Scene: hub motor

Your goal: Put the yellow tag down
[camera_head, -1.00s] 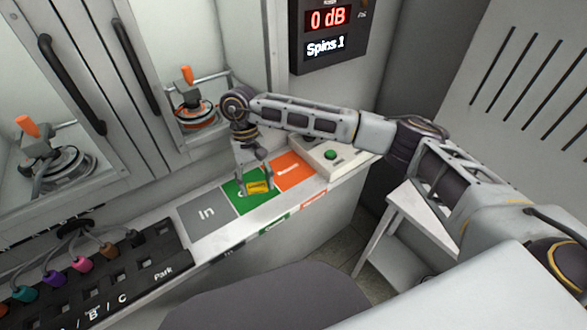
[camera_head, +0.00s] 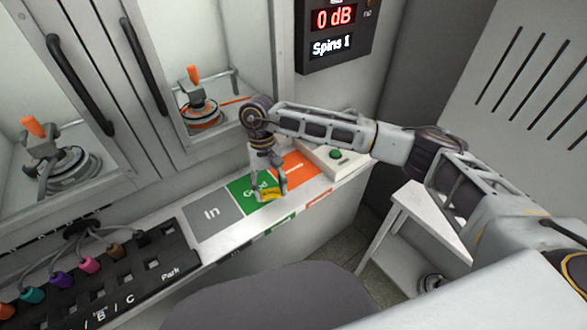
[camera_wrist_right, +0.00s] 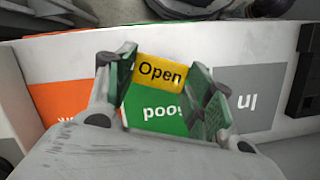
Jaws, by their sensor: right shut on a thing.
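The yellow tag (camera_head: 270,195), lettered "Open", is held between the fingers of my right gripper (camera_head: 268,188). In the wrist view the tag (camera_wrist_right: 160,71) sits between the two green-padded fingertips of the gripper (camera_wrist_right: 163,85). It is over the green "Good" field (camera_head: 247,187), near the field's front edge on the counter side. I cannot tell whether the tag touches the surface. The gripper hides part of the green field. My left gripper is not in view.
Beside the green field lie a grey "In" field (camera_head: 211,213) and an orange field (camera_head: 300,163). A black rack (camera_head: 120,268) with coloured plugs fills the left counter.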

